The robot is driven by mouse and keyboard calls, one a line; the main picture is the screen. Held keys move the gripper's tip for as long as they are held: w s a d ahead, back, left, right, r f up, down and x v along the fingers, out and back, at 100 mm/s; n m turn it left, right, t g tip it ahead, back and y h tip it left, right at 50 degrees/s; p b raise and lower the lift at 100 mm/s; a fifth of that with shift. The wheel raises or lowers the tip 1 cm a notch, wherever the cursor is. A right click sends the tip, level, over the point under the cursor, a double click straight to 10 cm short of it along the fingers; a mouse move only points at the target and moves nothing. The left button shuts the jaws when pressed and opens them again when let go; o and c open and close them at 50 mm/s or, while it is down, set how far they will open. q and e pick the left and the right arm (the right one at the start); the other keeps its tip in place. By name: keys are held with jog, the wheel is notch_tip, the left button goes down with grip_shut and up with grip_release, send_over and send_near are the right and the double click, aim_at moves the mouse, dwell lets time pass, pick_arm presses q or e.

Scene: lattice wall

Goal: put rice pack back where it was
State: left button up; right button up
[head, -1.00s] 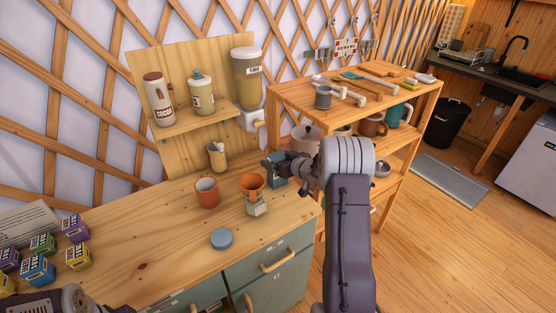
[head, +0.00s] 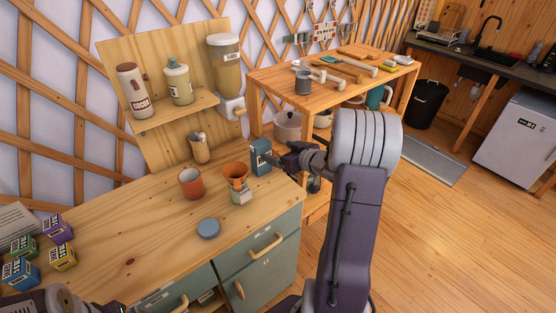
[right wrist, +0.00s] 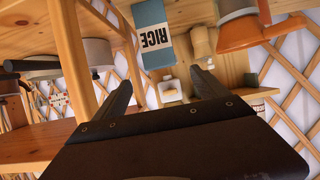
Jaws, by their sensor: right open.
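The rice pack (head: 261,156) is a blue box standing upright on the wooden counter (head: 135,230), near its right end. In the right wrist view the rice pack (right wrist: 155,40) shows its white RICE label, upside down in that picture. My right gripper (head: 276,161) is at the right side of the pack. In the right wrist view my right gripper (right wrist: 160,85) has its two fingers spread, with nothing between them; the pack lies just beyond the tips. My left arm shows only partly at the lower left, and its jaws are not clear.
An orange funnel on a jar (head: 237,178), an orange mug (head: 191,183) and a blue-grey lid (head: 208,228) stand near the pack. A wall shelf (head: 175,112) holds a cocoa container and a bottle. A wooden shelf unit (head: 285,92) stands to the right.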

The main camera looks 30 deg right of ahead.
jog(key=s+a+f+g+h, duration=0.1)
jog(key=s+a+f+g, duration=0.1)
jog(key=a, duration=0.1)
jog(key=s+a+f+m+g+h, duration=0.1)
jog(key=s+a+f+g, duration=0.1)
jog(key=s+a+f, duration=0.1)
jog(key=s+a+f+g, duration=0.2)
jog(key=a, duration=0.2)
jog(key=shift+s+a+f+g+h, duration=0.15)
jog(key=shift+a+g+h, duration=0.1)
jog(key=shift+g+h, duration=0.15)
jog(key=s+a+f+g+y, duration=0.1)
jog(key=s+a+f+g, duration=0.2)
jog(key=s+a, duration=0.7)
jog(key=s+g, duration=0.2)
jog(key=s, duration=0.2)
jog(key=shift+s+y, duration=0.2)
jog(key=shift+y, duration=0.2)
